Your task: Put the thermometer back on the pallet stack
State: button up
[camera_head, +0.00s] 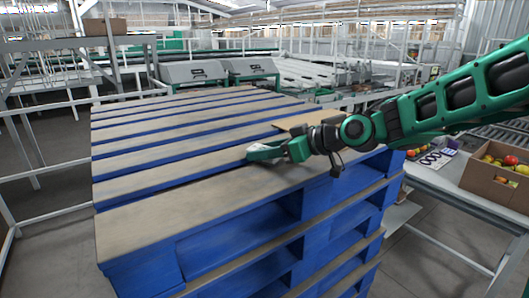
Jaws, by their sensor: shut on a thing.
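The pallet stack (150,224), blue-sided with worn tan top boards, fills the middle of the head view. My gripper (262,151), green, reaches in from the right and is low over the stack's top boards, near the right part. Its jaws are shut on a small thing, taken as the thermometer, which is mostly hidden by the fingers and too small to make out. I cannot tell whether it touches the boards.
A flat tan piece (308,119) lies on the stack behind my gripper. At the right, a light table (450,192) bears a cardboard box (490,185) of tomatoes and small loose items. The stack's left and front top boards are clear. Railings and grey machines stand behind.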

jog(key=shift+f, duration=0.1)
jog(key=o, duration=1.2)
jog(key=v, duration=1.1)
jog(key=shift+d, duration=0.2)
jog(key=shift+s+d+r, duration=0.2)
jog(key=shift+s+r, duration=0.05)
